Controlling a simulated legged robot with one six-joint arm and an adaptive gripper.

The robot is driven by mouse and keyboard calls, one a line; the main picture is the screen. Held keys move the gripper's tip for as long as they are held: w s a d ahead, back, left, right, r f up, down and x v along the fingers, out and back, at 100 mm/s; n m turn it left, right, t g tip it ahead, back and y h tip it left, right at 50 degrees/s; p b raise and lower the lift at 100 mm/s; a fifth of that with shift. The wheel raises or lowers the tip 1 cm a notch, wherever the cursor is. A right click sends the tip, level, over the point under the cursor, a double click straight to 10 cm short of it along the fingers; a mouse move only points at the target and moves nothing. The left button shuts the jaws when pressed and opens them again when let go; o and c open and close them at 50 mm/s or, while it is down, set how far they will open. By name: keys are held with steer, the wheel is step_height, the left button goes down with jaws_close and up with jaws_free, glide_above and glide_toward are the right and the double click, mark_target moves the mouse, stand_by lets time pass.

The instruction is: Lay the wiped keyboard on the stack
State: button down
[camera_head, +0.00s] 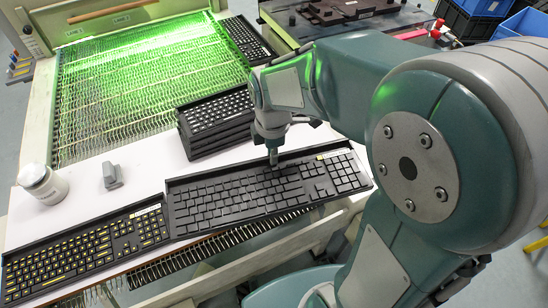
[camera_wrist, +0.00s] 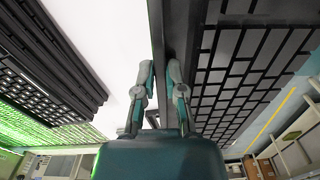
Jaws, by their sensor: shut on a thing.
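My gripper (camera_head: 272,158) is shut on the back edge of a black keyboard (camera_head: 262,196) with plain dark keys. In the wrist view the two fingertips (camera_wrist: 161,68) straddle the rim of this keyboard (camera_wrist: 235,75), whose keys fill the right side. It lies roughly level along the white table's front edge, part of it over the gap in front. A stack of several black keyboards (camera_head: 216,122) stands behind it, left of my gripper. The stack also shows at the left of the wrist view (camera_wrist: 52,70). My arm hides some of the area to the right.
A keyboard with yellow key markings (camera_head: 85,252) lies front left, against the held one in the picture. A white jar (camera_head: 43,184) and a small grey holder (camera_head: 112,176) stand on the white table (camera_head: 150,170). A green-lit wire conveyor (camera_head: 140,85) is behind, with another keyboard (camera_head: 247,40).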

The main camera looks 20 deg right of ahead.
steer(key=w+r+m, duration=0.3)
steer(key=w+m, duration=0.8)
steer(key=m, duration=0.4)
steer(key=r+m, duration=0.2)
steer(key=m, duration=1.7)
glide_above(250, 112)
steer(key=shift+w+f, duration=0.1)
steer(key=shift+f, duration=3.75)
steer(key=shift+f, duration=0.3)
steer(key=c, duration=0.6)
jaws_free()
steer(key=shift+c, duration=0.2)
